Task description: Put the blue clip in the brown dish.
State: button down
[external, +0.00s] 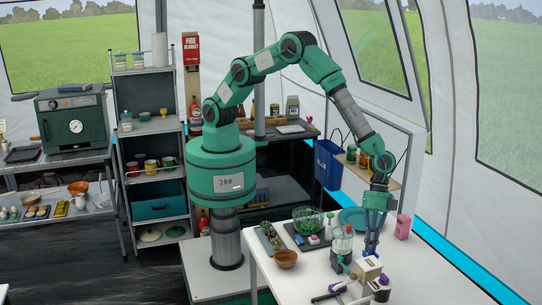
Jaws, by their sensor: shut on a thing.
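The brown dish (286,259), a small round bowl, stands at the left front of the white table. My gripper (371,252) points down over the right part of the table, to the right of the dish and well apart from it. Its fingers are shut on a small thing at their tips. That thing is too small and too hidden by the fingers for me to tell its shape. I cannot make out the blue clip for certain anywhere on the table.
A green wire basket (308,220), a dark tray (303,247) of small items and a clear blender-like jar (342,243) stand between dish and gripper. A teal plate (353,217) lies behind, a pink carton (403,227) to the right. A tan box (367,269) stands in front.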

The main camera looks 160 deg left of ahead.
jog(key=shift+f, duration=1.75)
jog(key=shift+s+f+b, duration=0.1)
jog(key=shift+f+b, duration=0.35)
jog(key=shift+b, duration=0.3)
jog(key=c, duration=1.9)
grip_release()
jog(key=shift+r+p, duration=0.35)
jog(key=shift+p, duration=0.05)
jog(key=shift+a+r+p, duration=0.1)
jog(key=shift+r+p, duration=0.2)
jog(key=shift+r, duration=0.2)
jog(key=v, duration=1.1)
jog(key=shift+s, duration=0.15)
